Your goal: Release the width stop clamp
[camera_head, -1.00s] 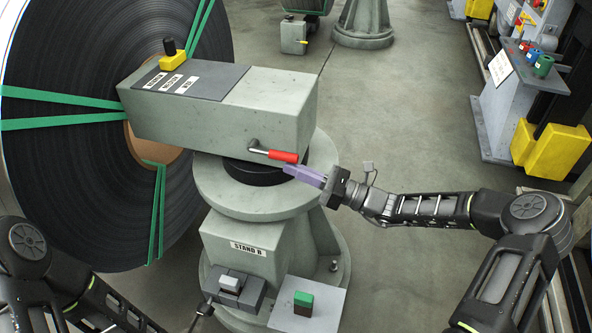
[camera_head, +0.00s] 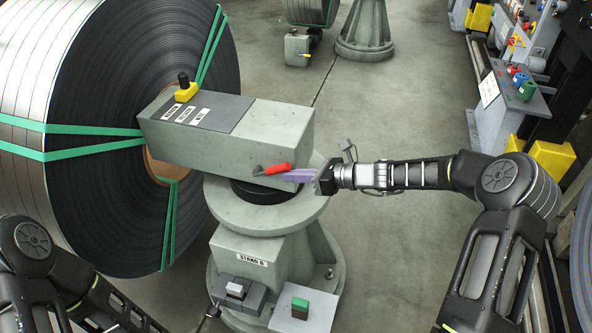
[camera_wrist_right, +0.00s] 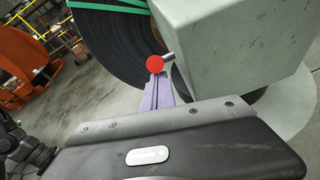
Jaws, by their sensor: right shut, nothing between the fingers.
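The clamp lever, with its red grip (camera_head: 279,168), sits low on the front face of the grey box head (camera_head: 262,140) on the stand. The grip slopes up slightly toward its right end. My right gripper (camera_head: 290,176) is shut, its purple fingers just below and along the red grip, with nothing held between them. In the right wrist view the round red end of the grip (camera_wrist_right: 155,63) shows just above the fingertips (camera_wrist_right: 158,88). I cannot tell whether they touch. My left arm shows at lower left, but its gripper is out of view.
A strip coil (camera_head: 100,190) with green bands stands left of the stand (camera_head: 265,250). A yellow block with a black knob (camera_head: 185,90) is on the box top. A green button box (camera_head: 300,305) is low in front. Floor right of the stand is clear.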

